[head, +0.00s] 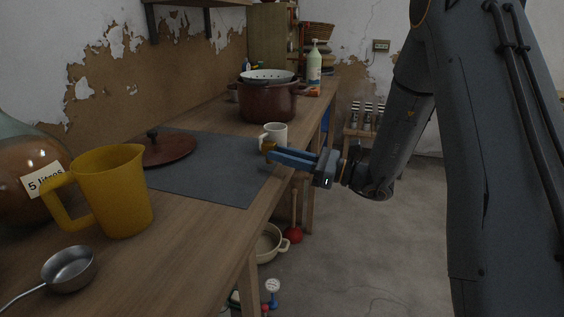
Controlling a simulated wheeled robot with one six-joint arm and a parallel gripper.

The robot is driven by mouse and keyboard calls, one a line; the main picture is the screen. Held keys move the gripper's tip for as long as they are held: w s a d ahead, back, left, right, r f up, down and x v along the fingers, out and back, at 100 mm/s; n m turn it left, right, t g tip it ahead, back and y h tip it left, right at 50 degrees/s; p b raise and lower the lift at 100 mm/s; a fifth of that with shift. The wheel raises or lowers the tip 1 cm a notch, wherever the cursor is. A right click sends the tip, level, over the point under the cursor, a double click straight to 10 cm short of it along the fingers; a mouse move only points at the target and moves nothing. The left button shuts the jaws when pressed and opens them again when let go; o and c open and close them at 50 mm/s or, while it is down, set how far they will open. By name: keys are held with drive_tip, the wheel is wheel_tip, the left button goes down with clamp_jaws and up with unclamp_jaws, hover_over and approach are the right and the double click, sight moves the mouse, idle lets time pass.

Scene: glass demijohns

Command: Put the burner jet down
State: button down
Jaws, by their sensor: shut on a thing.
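My gripper (274,152) reaches in from the right, over the right part of the dark grey mat (205,178) on the wooden worktop. Its blue fingers are shut on a small brass-coloured piece, the burner jet (268,146), which shows at the fingertips. The jet is small in the picture, and I cannot tell whether it touches the mat or hangs above it. A white mug (277,131) stands just behind the fingertips and is partly covered by them.
A brown lid (170,150) lies at the mat's left edge. A yellow jug (122,195), a metal ladle (70,268) and a glass demijohn labelled "5 litros" (22,205) are front left. A brown pot with a colander (268,103) stands behind. The mat's middle is clear.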

wheel_tip(320, 180, down, 2)
drive_tip(key=c, duration=1.6)
unclamp_jaws()
drive_tip(key=shift+d, duration=0.1)
